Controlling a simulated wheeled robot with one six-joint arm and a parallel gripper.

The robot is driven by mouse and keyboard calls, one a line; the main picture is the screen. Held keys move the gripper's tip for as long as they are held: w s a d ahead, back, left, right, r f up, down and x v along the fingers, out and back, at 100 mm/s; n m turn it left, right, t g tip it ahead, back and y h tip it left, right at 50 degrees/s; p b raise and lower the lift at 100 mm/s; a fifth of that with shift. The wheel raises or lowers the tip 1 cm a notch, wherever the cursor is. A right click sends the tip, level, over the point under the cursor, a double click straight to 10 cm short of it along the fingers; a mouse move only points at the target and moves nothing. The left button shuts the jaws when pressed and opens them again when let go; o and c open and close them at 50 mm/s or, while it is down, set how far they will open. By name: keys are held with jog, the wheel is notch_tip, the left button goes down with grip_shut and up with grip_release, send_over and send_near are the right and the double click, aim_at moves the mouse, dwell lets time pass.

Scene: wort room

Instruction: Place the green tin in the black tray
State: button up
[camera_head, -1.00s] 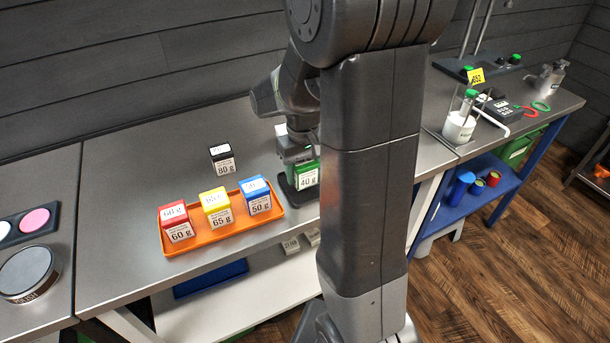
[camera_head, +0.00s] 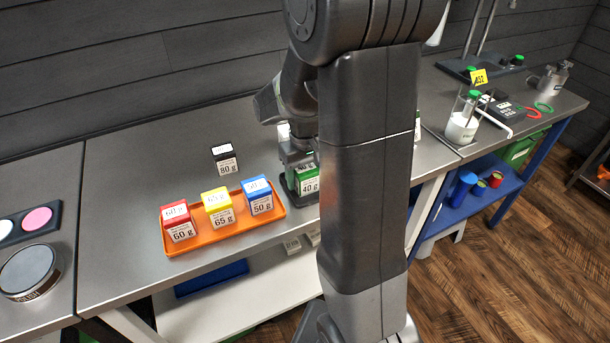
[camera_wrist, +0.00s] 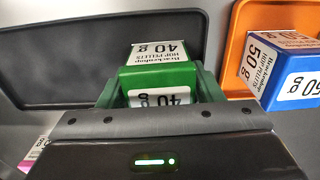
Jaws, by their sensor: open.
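The green tin (camera_head: 307,180), marked 40 g, stands in the black tray (camera_head: 290,194), partly hidden behind my arm. The wrist view shows the tin (camera_wrist: 158,76) close in front of my gripper, with the dark tray (camera_wrist: 60,62) around and beyond it. My gripper (camera_head: 294,158) is open and right at the tin, above the tray.
An orange tray (camera_head: 190,243) left of the black tray holds red (camera_head: 178,222), yellow (camera_head: 218,207) and blue (camera_head: 257,195) tins. A black 80 g tin (camera_head: 225,159) stands behind it.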

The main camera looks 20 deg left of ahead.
aim_at(305, 167)
notch_tip(305, 167, up, 12)
jog(key=shift+f, duration=0.1)
